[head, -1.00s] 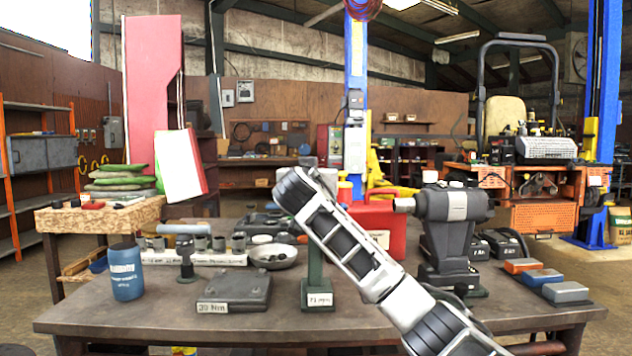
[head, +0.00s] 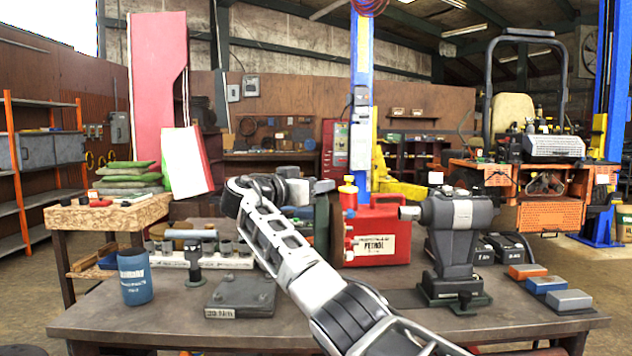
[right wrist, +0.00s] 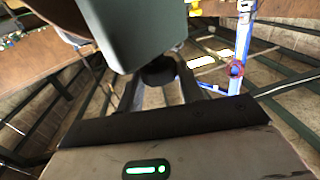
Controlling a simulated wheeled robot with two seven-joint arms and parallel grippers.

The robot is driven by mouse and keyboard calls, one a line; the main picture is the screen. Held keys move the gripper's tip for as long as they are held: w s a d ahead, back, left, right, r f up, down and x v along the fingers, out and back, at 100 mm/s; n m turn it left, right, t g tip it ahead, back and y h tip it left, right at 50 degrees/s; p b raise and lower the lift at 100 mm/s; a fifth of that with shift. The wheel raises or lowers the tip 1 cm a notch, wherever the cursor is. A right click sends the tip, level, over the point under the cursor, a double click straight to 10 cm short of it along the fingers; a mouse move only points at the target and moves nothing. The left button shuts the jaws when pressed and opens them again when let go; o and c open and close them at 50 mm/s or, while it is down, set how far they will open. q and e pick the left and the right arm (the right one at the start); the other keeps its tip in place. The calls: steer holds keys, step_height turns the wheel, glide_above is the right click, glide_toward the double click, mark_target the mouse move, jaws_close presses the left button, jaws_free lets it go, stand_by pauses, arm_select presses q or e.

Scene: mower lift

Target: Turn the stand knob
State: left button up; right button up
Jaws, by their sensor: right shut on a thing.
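The stand is a dark green post (head: 322,225), upright on the bench behind my right arm, which hides its base. In the right wrist view a grey-green block of the stand (right wrist: 135,28) fills the upper middle, close to the camera. A dark round knob (right wrist: 158,68) shows just below it. My right gripper (right wrist: 160,92) is shut on the knob, with pale fingers at its sides. In the head view this gripper (head: 303,190) is near the top of the stand, mostly hidden by my arm. My left gripper is in neither view.
A red petrol can (head: 376,232) stands right of the stand, and a grey vice-like machine (head: 455,230) beyond it. A dark plate block (head: 240,296), a blue cup (head: 134,278) and a small T-shaped post (head: 193,255) stand left. The bench front (head: 140,325) is mostly clear.

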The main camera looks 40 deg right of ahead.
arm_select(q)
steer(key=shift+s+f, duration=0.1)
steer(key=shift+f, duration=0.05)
arm_select(e)
steer(key=o, duration=1)
arm_select(q)
steer(key=b, duration=0.1)
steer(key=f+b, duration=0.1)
steer(key=b, duration=0.1)
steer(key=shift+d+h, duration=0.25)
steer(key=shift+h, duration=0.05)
arm_select(e)
steer(key=a, duration=0.5)
steer(key=s+a, duration=0.1)
steer(key=a, duration=0.9)
steer(key=shift+s+a, duration=0.2)
steer(key=shift+a, duration=0.2)
steer(key=shift+f, duration=0.1)
